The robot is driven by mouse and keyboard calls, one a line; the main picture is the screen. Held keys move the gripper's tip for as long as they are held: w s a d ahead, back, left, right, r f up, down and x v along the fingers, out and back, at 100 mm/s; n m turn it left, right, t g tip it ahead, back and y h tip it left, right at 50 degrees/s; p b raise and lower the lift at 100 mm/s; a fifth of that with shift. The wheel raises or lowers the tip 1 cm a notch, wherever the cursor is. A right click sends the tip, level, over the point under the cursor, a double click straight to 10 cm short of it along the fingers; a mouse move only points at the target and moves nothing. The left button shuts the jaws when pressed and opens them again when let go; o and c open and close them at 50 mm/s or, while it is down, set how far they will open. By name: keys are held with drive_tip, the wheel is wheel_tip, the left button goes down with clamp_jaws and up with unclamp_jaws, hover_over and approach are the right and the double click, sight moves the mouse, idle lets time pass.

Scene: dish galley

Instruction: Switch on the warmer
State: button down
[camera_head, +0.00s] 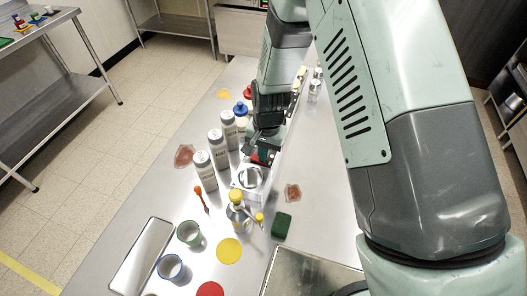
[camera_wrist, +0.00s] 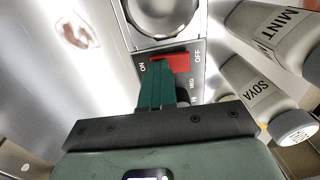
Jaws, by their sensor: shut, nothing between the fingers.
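The warmer (camera_head: 247,183) is a small pale unit with a round top, standing on the steel counter just in front of my gripper (camera_head: 262,154). In the wrist view its round part (camera_wrist: 165,14) is at the top edge. Below it is a dark panel with a red rocker switch (camera_wrist: 178,62), with ON printed at its left and OFF at its right. The green fingers of my gripper (camera_wrist: 158,64) are closed together and empty, with their tips at the left, ON end of the switch. I cannot tell whether they touch it or which side is pressed.
Several white bottles stand left of the warmer, among them the mint bottle (camera_wrist: 275,30) and the soya bottle (camera_wrist: 262,95). A yellow-topped bottle (camera_head: 237,212), a green sponge (camera_head: 282,225) and cups (camera_head: 189,234) are nearer the front. A reddish patch (camera_head: 293,193) lies right of the warmer.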

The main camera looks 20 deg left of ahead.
drive_tip(key=shift+d+f, duration=0.2)
drive_tip(key=shift+f, duration=0.2)
drive_tip(key=shift+a+r, duration=0.15)
drive_tip(key=shift+a, duration=0.7)
drive_tip(key=shift+r, duration=0.15)
drive_tip(key=d+r, duration=0.3)
drive_tip(key=r, duration=1.1)
drive_tip(key=shift+d, duration=0.15)
drive_tip(key=s+d+r+t, duration=0.2)
drive_tip(key=s+d+r, duration=0.1)
drive_tip(key=d+r, duration=1.2)
drive_tip(key=s+d+r+t, duration=0.1)
drive_tip(key=s+d+r, duration=0.3)
drive_tip(key=s, duration=0.3)
drive_tip(key=s+d+r+t, duration=0.2)
drive_tip(key=s+d+r, duration=0.3)
drive_tip(key=s, duration=0.2)
drive_tip(key=shift+d+r+t+h, duration=0.3)
drive_tip(key=shift+h, duration=0.1)
